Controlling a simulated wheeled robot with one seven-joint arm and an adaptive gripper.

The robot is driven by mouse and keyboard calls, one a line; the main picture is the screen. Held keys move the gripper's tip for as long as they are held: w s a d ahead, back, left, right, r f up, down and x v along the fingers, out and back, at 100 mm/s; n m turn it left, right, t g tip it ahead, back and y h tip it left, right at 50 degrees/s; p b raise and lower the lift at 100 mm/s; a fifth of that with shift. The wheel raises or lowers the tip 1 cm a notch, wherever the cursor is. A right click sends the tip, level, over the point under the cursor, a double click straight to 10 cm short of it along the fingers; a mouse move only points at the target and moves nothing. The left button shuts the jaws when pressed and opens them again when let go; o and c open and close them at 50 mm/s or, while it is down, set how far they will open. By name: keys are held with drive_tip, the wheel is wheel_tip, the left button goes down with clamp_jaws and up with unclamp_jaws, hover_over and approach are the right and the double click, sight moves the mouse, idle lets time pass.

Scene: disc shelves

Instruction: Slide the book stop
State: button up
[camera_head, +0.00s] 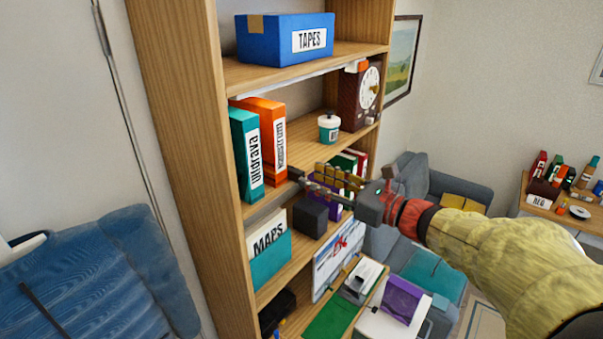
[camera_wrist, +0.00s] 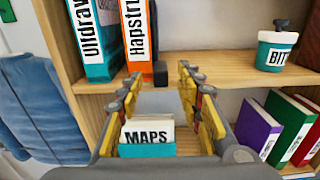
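The book stop appears to be a small black block (camera_wrist: 160,74) at the shelf's front edge, just right of the orange binder (camera_wrist: 138,35). In the head view a dark piece (camera_head: 295,174) shows at the same place, partly hidden by my fingertips. The orange binder (camera_head: 267,138) stands upright beside a teal binder (camera_head: 246,150). My gripper (camera_head: 315,184) is in front of this shelf; in the wrist view its two yellow fingers (camera_wrist: 160,80) are spread apart with nothing between them. The block lies beyond the fingertips, in line with the gap. I cannot tell contact.
A white-and-teal jar (camera_head: 329,127) and a brown clock (camera_head: 361,97) stand farther right on this shelf. Below are a teal MAPS box (camera_head: 270,257), a black cube (camera_head: 310,216) and leaning books (camera_wrist: 258,127). A blue TAPES box (camera_head: 284,38) sits above.

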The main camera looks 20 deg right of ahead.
sight(303, 174)
drive_tip(key=shift+x, duration=2.25)
drive_tip(key=c, duration=0.4)
clamp_jaws()
